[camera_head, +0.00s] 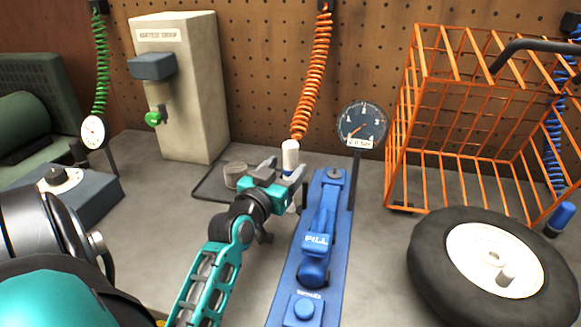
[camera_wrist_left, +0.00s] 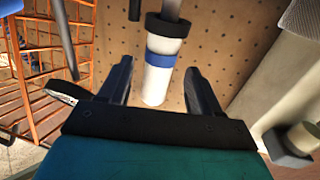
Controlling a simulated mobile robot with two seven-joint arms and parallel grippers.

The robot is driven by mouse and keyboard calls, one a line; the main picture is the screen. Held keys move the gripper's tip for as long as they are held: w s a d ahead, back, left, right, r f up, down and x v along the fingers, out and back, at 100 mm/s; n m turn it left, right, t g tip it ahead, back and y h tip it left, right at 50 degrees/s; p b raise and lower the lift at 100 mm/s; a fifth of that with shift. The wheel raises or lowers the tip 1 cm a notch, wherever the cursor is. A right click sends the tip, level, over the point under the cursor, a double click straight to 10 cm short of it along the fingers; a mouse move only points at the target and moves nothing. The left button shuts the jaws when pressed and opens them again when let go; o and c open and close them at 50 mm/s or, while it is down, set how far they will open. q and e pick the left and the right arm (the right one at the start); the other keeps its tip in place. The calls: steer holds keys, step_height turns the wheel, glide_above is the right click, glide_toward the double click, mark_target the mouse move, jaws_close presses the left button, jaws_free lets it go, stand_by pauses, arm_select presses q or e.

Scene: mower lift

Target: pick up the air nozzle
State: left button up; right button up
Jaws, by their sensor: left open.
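The air nozzle (camera_head: 290,155) is a white cylinder on the end of an orange coiled hose. In the left wrist view the nozzle (camera_wrist_left: 158,75) has a blue band and a black collar, and it stands upright in the gap between my fingers. My left gripper (camera_head: 281,172) is open around or just in front of it; I cannot tell whether either finger touches it. The same open fingers show in the left wrist view (camera_wrist_left: 161,88). The nozzle's lower part is partly hidden by the gripper. My right gripper is not in view.
A blue fill lever unit (camera_head: 318,245) stands just right of the gripper, with a pressure gauge (camera_head: 362,126) behind it. A small grey cup (camera_head: 235,174) is at the left. An orange wire cage (camera_head: 397,140) and a wheel (camera_head: 432,250) take up the right side.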

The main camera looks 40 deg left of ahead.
mark_target(287, 167)
arm_select(q)
steer(key=shift+b+x, duration=0.3)
steer(key=shift+x, duration=0.85)
steer(key=shift+w+f, duration=0.1)
steer(key=shift+w, duration=0.35)
steer(key=c, duration=1.1)
steer(key=shift+o, duration=0.2)
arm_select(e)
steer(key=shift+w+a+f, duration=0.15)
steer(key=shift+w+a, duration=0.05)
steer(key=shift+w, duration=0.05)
